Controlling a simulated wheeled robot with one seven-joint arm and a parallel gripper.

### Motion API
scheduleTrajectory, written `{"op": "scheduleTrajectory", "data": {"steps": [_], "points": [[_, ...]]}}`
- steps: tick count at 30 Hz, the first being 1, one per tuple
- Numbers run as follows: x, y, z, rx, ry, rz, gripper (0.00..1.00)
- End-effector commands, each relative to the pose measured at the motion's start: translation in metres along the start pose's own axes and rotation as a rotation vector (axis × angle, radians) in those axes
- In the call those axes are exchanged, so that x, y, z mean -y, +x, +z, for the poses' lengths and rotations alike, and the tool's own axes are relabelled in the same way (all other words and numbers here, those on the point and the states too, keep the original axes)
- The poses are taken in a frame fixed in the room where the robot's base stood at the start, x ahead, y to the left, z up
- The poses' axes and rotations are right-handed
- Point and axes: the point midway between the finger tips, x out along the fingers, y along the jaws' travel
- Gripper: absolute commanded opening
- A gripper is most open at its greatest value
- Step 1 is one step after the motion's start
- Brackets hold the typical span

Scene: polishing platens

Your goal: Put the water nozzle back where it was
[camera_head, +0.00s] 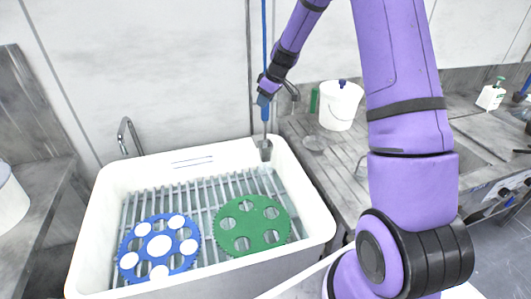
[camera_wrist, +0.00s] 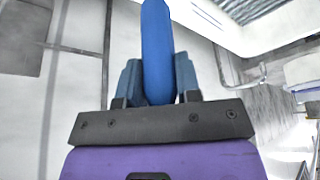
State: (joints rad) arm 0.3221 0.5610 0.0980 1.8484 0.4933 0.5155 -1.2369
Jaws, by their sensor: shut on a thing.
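The water nozzle (camera_head: 265,113) has a blue handle and a grey metal head that points down. It hangs near the back right corner of the white basin (camera_head: 90,240), with its head in front of the basin's back rim. A blue hose (camera_head: 264,30) runs straight up from it. My gripper (camera_head: 266,94) is shut around the blue part. In the wrist view my gripper (camera_wrist: 157,85) has one finger on each side of the blue nozzle handle (camera_wrist: 157,45). The nozzle's holding place cannot be made out.
A blue disc (camera_head: 141,257) and a green disc (camera_head: 240,233) lie on the slatted rack in the basin. A white bucket (camera_head: 340,108) stands on the grey counter at right, near a tap (camera_head: 291,90). Another tap (camera_head: 124,133) is behind the basin's left side.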

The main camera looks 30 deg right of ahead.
Motion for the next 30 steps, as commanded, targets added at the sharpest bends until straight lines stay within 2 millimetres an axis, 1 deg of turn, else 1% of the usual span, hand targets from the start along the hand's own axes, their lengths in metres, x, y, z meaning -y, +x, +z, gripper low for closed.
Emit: {"op": "scheduleTrajectory", "data": {"steps": [1, 6, 9, 17, 21, 23, 30], "points": [[0.001, 0.008, 0.004, 0.003, 0.002, -0.002, 0.08], [0.001, 0.036, 0.016, 0.003, 0.001, -0.002, 0.08], [0.001, 0.049, 0.021, 0.003, 0.002, -0.001, 0.08], [0.001, 0.066, 0.028, 0.002, 0.001, -0.001, 0.08], [0.0, 0.083, 0.035, 0.002, 0.002, -0.001, 0.08], [0.0, 0.089, 0.038, 0.002, 0.002, -0.001, 0.08], [0.0, 0.091, 0.038, 0.001, 0.0, 0.0, 0.08]]}}
